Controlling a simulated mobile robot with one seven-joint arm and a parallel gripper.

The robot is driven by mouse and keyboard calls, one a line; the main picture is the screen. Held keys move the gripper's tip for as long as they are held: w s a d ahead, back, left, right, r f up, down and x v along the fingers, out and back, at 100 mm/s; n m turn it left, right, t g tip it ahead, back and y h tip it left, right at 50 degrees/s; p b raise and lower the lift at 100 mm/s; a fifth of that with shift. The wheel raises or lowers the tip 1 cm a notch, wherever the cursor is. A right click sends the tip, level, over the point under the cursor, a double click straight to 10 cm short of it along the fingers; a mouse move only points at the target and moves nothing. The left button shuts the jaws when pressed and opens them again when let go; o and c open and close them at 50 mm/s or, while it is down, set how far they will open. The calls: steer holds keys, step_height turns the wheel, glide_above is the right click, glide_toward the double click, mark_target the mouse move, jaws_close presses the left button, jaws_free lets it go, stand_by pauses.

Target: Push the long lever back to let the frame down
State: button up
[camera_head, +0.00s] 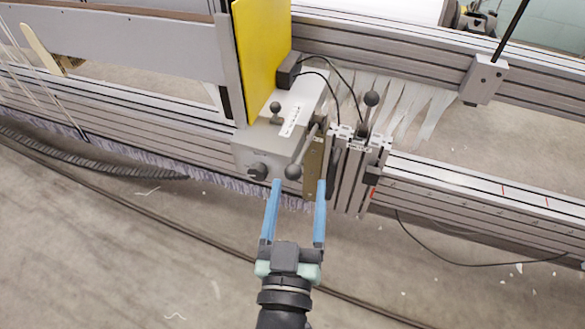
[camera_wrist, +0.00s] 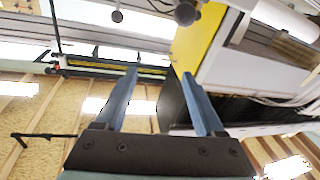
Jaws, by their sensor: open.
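My gripper (camera_head: 299,182) is open, with two blue fingers pointing at the front of a grey control box (camera_head: 262,150). A lever with a black ball knob (camera_head: 293,172) shows between the fingertips, nearer the left one; I cannot tell whether either finger touches it. A second black ball-knob lever (camera_head: 371,98) stands upright on the bracket to the right, apart from the gripper. I cannot tell from the picture which lever is the long one. In the wrist view my gripper (camera_wrist: 160,75) is also open and empty, with a dark ball knob (camera_wrist: 186,13) beyond the fingertips.
A yellow panel (camera_head: 261,55) rises behind the box. Metal rails (camera_head: 480,190) run left and right. Black cables loop above the box. The concrete floor (camera_head: 110,240) in front is mostly open.

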steer(key=g, duration=0.1)
glide_toward(292, 178)
steer(key=s, duration=0.1)
steer(key=w+b, duration=0.1)
steer(key=w, duration=0.3)
steer(key=w+b, duration=0.2)
steer(key=w, duration=0.2)
steer(key=w+d+b, duration=0.1)
steer(key=w, duration=0.3)
steer(key=shift+w+d+b, duration=0.1)
steer(key=shift+w+b, duration=0.05)
steer(key=shift+b, duration=0.15)
steer(key=shift+c, duration=0.2)
jaws_close()
stand_by(0.7)
